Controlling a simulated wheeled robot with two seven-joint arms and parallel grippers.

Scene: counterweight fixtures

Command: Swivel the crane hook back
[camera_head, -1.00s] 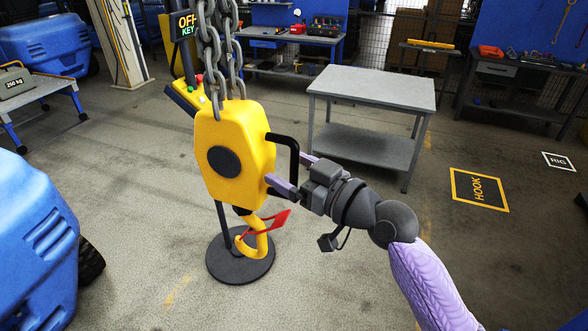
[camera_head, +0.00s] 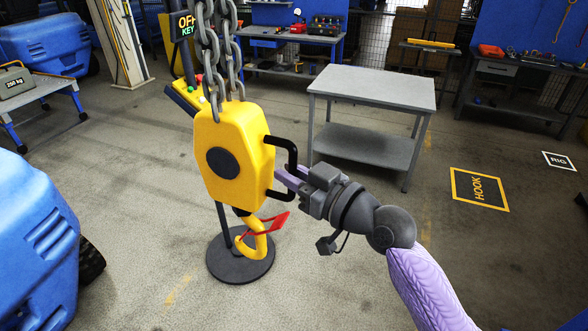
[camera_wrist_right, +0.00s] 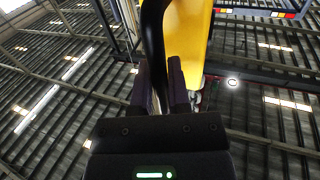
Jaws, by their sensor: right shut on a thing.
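The yellow crane hook block (camera_head: 253,125) hangs from thick chains in the head view, with a round dark disc on its face. A black bar handle (camera_head: 291,151) stands out from its right side. The yellow hook (camera_head: 259,243) with a red latch (camera_head: 277,221) is below, over a round dark base. My right gripper (camera_head: 283,180) is shut on the handle, near its lower part. In the right wrist view the two fingers (camera_wrist_right: 160,88) are close together at the black handle (camera_wrist_right: 154,45), and the yellow block (camera_wrist_right: 188,38) is beside it. My left gripper is not in view.
A grey table (camera_head: 372,90) stands behind and right of the block. Blue machines (camera_head: 35,245) stand at the left. The floor between the block and that mark is mostly clear.

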